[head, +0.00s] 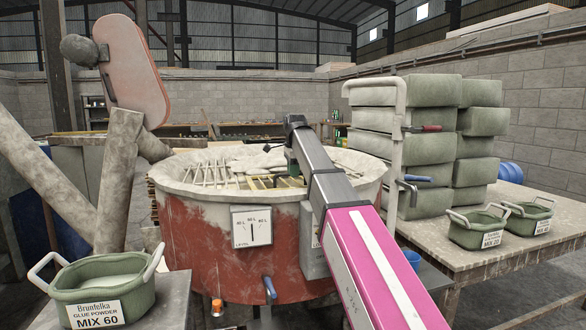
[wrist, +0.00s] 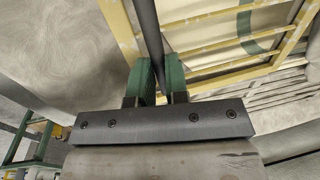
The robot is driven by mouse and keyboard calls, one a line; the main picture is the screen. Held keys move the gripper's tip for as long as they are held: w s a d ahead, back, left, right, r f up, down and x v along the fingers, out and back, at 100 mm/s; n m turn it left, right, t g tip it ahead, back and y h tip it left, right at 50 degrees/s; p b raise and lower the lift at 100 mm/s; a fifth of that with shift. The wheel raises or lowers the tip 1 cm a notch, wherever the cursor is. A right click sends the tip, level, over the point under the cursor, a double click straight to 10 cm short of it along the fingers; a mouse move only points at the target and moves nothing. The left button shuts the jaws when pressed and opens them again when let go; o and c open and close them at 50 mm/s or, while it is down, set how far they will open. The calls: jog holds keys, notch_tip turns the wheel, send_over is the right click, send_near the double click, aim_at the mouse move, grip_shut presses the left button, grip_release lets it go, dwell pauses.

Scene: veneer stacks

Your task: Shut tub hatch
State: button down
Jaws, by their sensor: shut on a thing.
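The tub (head: 185,225) is a large round red vessel with a pale dusty rim. Its top has pale bars and a yellow-edged lattice, seen near the middle. In the wrist view a yellow frame (wrist: 205,20) with slats lies beyond my gripper; I cannot tell for sure whether it is the hatch or its opening. My gripper (wrist: 160,80) has green fingers shut on a dark bar (wrist: 149,30), which runs up between them. In the head view my gripper (head: 291,168) is over the tub's top, and my arm hides part of the rim.
A green glue powder bin (head: 105,290) stands at front left. Two more bins (head: 478,230) sit on the right table (head: 500,262). Stacked grey-green bags (head: 430,145) and a pale rail stand behind the tub's right side. A level gauge (head: 251,228) is on the tub's front.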

jog(key=shift+s+f+t, duration=0.3)
jog(key=shift+s+f, duration=0.05)
jog(key=shift+f, duration=0.25)
jog(key=shift+w, duration=0.2)
jog(key=c, duration=1.1)
grip_release()
jog(key=shift+r, duration=0.1)
jog(key=r, duration=0.3)
jog(key=s+r, duration=0.1)
jog(key=r, duration=0.3)
jog(key=s+r, duration=0.1)
jog(key=r, duration=0.2)
jog(key=shift+d+r, duration=0.3)
jog(key=shift+s, duration=0.1)
